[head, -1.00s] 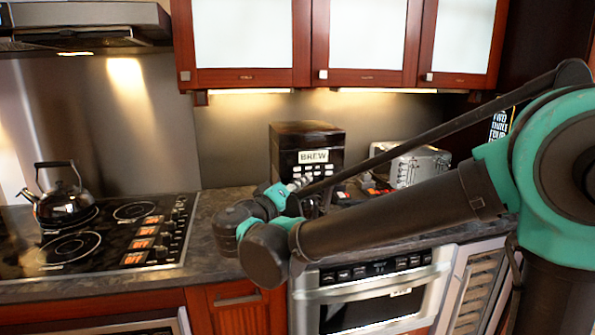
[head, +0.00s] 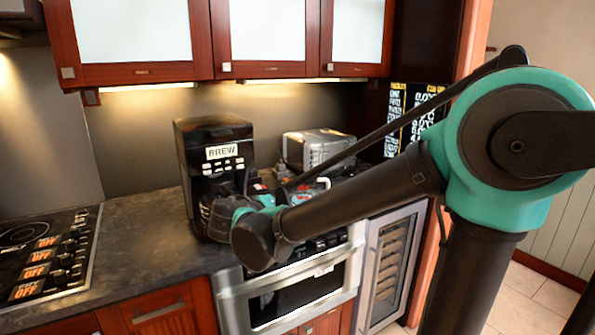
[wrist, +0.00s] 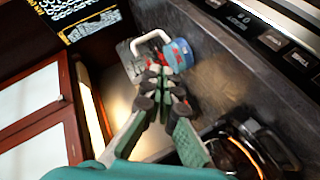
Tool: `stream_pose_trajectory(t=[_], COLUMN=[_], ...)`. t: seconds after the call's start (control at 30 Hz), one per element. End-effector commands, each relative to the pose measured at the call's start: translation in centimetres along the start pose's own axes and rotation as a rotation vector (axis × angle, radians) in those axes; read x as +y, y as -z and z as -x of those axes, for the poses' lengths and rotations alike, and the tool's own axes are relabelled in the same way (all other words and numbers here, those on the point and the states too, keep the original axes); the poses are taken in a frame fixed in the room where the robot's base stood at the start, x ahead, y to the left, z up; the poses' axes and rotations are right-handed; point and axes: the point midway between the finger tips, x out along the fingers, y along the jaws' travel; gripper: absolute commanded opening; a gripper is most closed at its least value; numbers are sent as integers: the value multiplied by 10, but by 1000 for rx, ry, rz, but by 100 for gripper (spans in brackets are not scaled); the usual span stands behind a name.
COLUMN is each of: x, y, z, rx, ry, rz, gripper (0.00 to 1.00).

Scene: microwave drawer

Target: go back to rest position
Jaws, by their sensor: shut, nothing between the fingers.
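My gripper (wrist: 165,85) shows in the wrist view with its green and black fingers together and nothing between them. It is above the countertop, close to a blue and red item (wrist: 179,54) and a white handle (wrist: 150,42); I cannot tell whether it touches them. In the head view my own arm hides most of the gripper, which is near the coffee maker (head: 213,150). The microwave drawer (head: 295,295) is below the counter, partly behind my arm, and its front looks shut.
A toaster (head: 315,147) stands right of the coffee maker. A glass carafe (wrist: 250,145) is close to my fingers at lower right in the wrist view. The stovetop (head: 48,250) is at left. Upper cabinets (head: 265,35) hang above. The counter (head: 140,235) is clear left of the coffee maker.

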Motion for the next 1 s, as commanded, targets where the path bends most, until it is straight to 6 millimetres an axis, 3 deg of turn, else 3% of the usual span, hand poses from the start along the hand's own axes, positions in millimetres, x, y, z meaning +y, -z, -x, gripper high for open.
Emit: stream_pose_trajectory(t=[0.03,0.2,0.33,0.5,0.7,0.8,1.0], x=[5,8,6,-3,-18,-27,-40], y=[-28,-112,-174,-246,-312,-334,-356], z=[-20,-63,-79,-85,-73,-65,-51], rx=[-64,-244,-359,-476,-559,-576,-577], ry=[29,159,264,403,557,620,700], rz=[-3,-25,-71,-165,-320,-408,-538], gripper=[0,0,0,0,0,0,0])
